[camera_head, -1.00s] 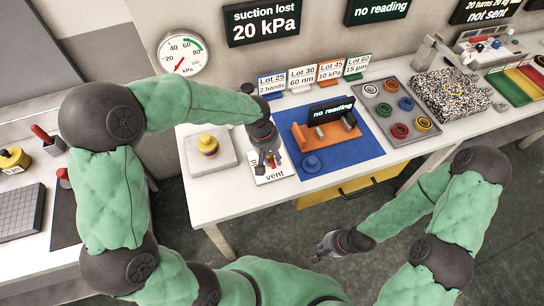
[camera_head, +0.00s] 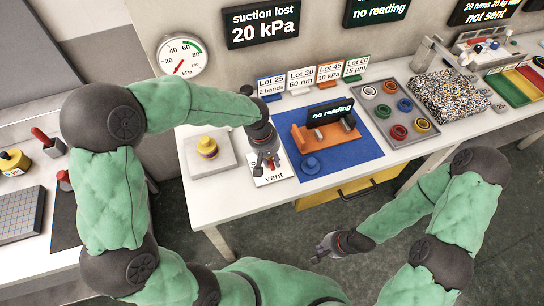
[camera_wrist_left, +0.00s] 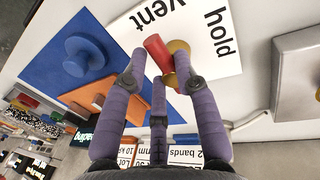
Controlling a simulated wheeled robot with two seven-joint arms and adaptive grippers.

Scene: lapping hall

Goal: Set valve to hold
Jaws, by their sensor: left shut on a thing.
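The valve has a red handle (camera_wrist_left: 155,48) on a brass hub (camera_wrist_left: 179,50). It sits on a white plate (camera_wrist_left: 205,18) printed "vent" and "hold". In the left wrist view, the handle's red end lies near the word "vent". My left gripper (camera_wrist_left: 160,62) has its purple fingers around the handle and is shut on it. In the head view, my left gripper (camera_head: 266,163) is over the plate and hides most of the valve; "vent" shows at its front edge. My right gripper (camera_head: 326,250) hangs in front of the table, away from the valve; its fingers are too small to judge.
A display (camera_head: 262,24) reads "suction lost 20 kPa", beside a round gauge (camera_head: 183,56). Left of the valve is a grey block (camera_head: 196,166) with a brass knob. Right of it is a blue mat (camera_head: 355,150) with an orange fixture (camera_head: 322,136) and a blue knob (camera_head: 311,165).

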